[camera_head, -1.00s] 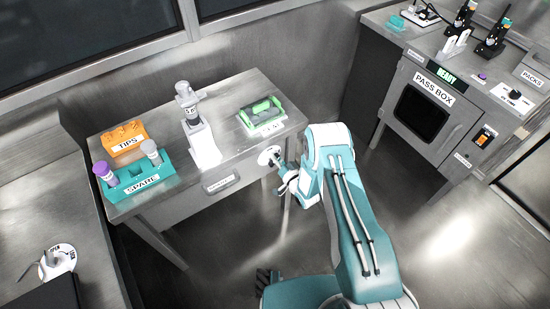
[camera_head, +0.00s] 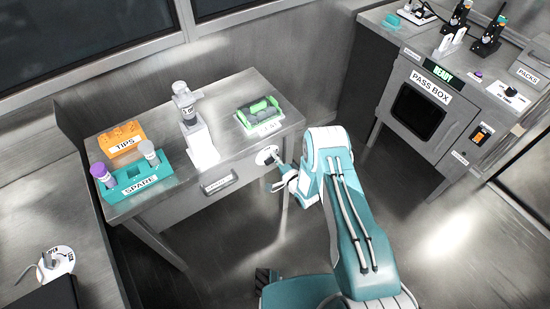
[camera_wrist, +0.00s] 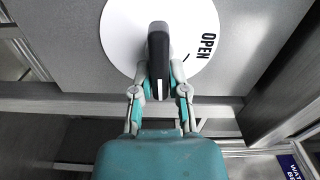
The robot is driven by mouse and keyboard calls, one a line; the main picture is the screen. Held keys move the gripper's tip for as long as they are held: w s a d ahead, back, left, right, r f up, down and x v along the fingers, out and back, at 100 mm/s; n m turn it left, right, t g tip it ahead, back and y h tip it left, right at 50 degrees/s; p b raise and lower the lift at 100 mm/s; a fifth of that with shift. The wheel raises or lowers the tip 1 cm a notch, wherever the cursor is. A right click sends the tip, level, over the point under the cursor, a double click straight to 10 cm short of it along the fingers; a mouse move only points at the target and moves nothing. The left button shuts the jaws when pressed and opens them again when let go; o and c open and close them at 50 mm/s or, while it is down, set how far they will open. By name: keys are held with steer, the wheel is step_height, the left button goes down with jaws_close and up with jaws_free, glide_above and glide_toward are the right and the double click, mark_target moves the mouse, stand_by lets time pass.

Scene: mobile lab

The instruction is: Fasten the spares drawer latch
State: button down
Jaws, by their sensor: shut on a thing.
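The spares drawer (camera_head: 222,184) is in the front of the grey table, with a labelled handle; it looks closed. The latch is a white round dial (camera_head: 266,155) on the table front, right of the drawer handle. In the wrist view the dial (camera_wrist: 115,40) carries the word OPEN at its right and a dark lever (camera_wrist: 158,50) with a white line at its lower end. The lever stands upright in that view. My gripper (camera_wrist: 158,88) is shut on the lever, one finger on each side. In the head view my gripper (camera_head: 277,174) is at the dial, partly hidden by my arm.
On the table (camera_head: 165,195) stand an orange TIPS rack (camera_head: 122,140), a teal SPARE rack (camera_head: 140,180), a white instrument (camera_head: 200,145) and a green-and-grey tray (camera_head: 260,113). A pass box (camera_head: 425,105) stands at right. Open floor lies between.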

steer(key=shift+d+f+m, duration=0.15)
steer(key=shift+f+m, duration=0.1)
steer(key=shift+m, duration=0.35)
steer(key=c, duration=0.6)
jaws_free()
steer(key=shift+c, duration=0.2)
steer(key=v, duration=1.1)
steer(key=shift+s+d, duration=0.25)
steer(key=shift+s, duration=0.05)
